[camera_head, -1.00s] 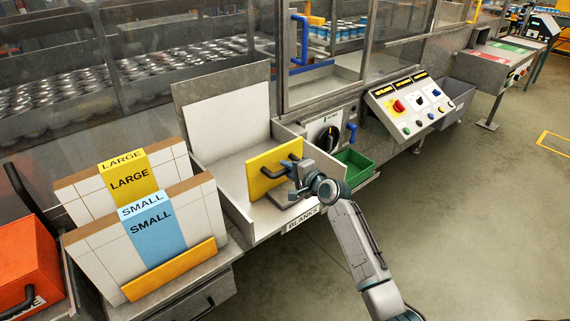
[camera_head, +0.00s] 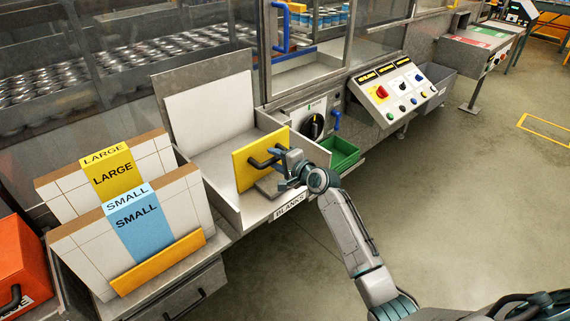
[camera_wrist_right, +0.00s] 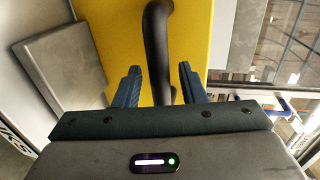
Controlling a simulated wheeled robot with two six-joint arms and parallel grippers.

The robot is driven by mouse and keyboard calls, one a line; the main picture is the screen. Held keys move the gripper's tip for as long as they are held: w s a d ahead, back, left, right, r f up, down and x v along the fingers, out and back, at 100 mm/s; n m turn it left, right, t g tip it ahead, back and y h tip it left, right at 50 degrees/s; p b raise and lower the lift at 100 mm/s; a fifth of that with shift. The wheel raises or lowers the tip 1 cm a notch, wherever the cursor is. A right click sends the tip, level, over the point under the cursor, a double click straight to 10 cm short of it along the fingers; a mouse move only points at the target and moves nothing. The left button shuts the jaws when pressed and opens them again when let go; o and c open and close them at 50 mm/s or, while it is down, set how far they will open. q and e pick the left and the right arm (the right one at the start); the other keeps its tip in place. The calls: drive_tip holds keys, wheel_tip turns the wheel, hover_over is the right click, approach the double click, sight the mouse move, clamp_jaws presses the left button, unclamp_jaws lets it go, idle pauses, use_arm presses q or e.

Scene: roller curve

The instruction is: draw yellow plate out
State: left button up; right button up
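The yellow plate (camera_head: 243,176) stands upright in the metal tray marked BLANKS (camera_head: 228,208), with a black bar handle (camera_head: 262,163) on its face. In the right wrist view the yellow plate (camera_wrist_right: 190,42) fills the middle and the handle (camera_wrist_right: 157,50) runs down between my fingers. My right gripper (camera_head: 281,169) is at the handle, in front of the plate. In the wrist view the right gripper (camera_wrist_right: 160,85) is open, its two blue fingers on either side of the handle with gaps showing. My left gripper is not in view.
A green bin (camera_head: 342,152) and a rotary switch (camera_head: 316,126) are right of the tray. A button panel (camera_head: 397,90) stands farther right. LARGE (camera_head: 112,175) and SMALL (camera_head: 137,220) board stacks and an orange box (camera_head: 20,268) are at left. The floor at right is open.

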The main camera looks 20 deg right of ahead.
drive_tip(key=b+v, duration=0.2)
drive_tip(key=v, duration=0.8)
drive_tip(key=s+d+f+n+g+h, duration=0.1)
drive_tip(key=s+d+f, duration=0.1)
drive_tip(key=f, duration=0.8)
drive_tip(key=s+d+f+n+g+h, duration=0.1)
drive_tip(key=s+d+f+g+h, duration=0.1)
drive_tip(key=f, duration=0.9)
drive_tip(key=s+d+f+n+g+h, duration=0.1)
drive_tip(key=s+d+f, duration=0.15)
drive_tip(key=f, duration=0.75)
drive_tip(key=s+f+n+g+h+b, duration=0.1)
drive_tip(key=s+f+n+g+h, duration=0.2)
drive_tip(key=s+f, duration=1.5)
drive_tip(key=s+a+f+n+g, duration=0.1)
drive_tip(key=s+f+n+g, duration=0.1)
drive_tip(key=s+f, duration=0.4)
drive_tip(key=s+a+f+n+g, duration=0.2)
drive_tip(key=s+f, duration=0.4)
drive_tip(key=s, duration=1)
drive_tip(key=s+a+f+n+g+b, duration=0.1)
drive_tip(key=s+f+n, duration=0.3)
drive_tip(key=s, duration=0.7)
wheel_tip(320, 180, down, 2)
drive_tip(key=shift+s+a+f+g+y, duration=0.2)
drive_tip(key=shift+s+a+g+y, duration=0.15)
drive_tip(key=shift+g, duration=0.35)
